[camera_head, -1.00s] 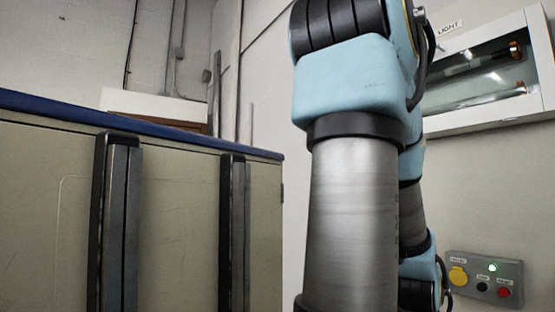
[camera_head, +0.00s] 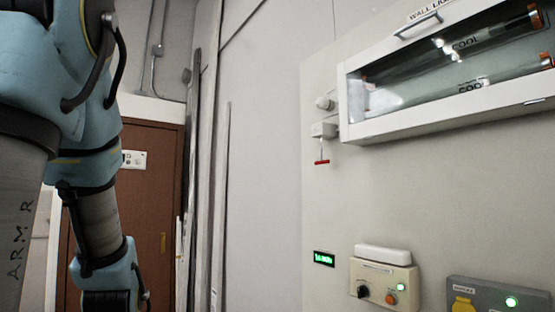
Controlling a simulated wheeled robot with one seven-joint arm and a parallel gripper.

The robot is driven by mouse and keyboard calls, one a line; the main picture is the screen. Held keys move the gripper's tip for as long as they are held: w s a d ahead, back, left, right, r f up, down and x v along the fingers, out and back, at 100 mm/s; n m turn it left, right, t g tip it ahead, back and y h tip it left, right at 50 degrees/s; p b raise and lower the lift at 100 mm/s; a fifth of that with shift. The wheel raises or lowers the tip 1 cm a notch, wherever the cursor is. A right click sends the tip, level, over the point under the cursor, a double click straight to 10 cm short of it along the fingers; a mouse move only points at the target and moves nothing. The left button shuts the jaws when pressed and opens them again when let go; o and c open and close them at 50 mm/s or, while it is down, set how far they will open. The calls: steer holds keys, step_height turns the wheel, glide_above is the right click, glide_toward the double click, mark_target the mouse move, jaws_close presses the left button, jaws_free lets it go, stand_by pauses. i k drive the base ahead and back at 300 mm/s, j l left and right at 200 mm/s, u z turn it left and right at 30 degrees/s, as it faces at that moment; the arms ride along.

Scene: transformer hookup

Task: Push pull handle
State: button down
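A small red pull handle (camera_head: 321,162) hangs on a short cord or rod below a small white box (camera_head: 324,130) on the wall, left of the glass-fronted light case. My gripper is not in view. Only blue and grey links of my arm show along the left side, well left of the handle and apart from it in the picture.
A white wall case (camera_head: 440,75) holds tubes behind glass at the upper right. Below are a green-lit display (camera_head: 324,258), a beige control box (camera_head: 383,276) and a grey box (camera_head: 495,294). A brown door (camera_head: 150,215) and upright strips stand at the left. Bare wall lies between.

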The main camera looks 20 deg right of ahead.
mark_target(327, 161)
steer(key=i+j, duration=0.15)
steer(key=i, duration=0.4)
steer(key=i+j, duration=0.1)
steer(key=i, duration=0.4)
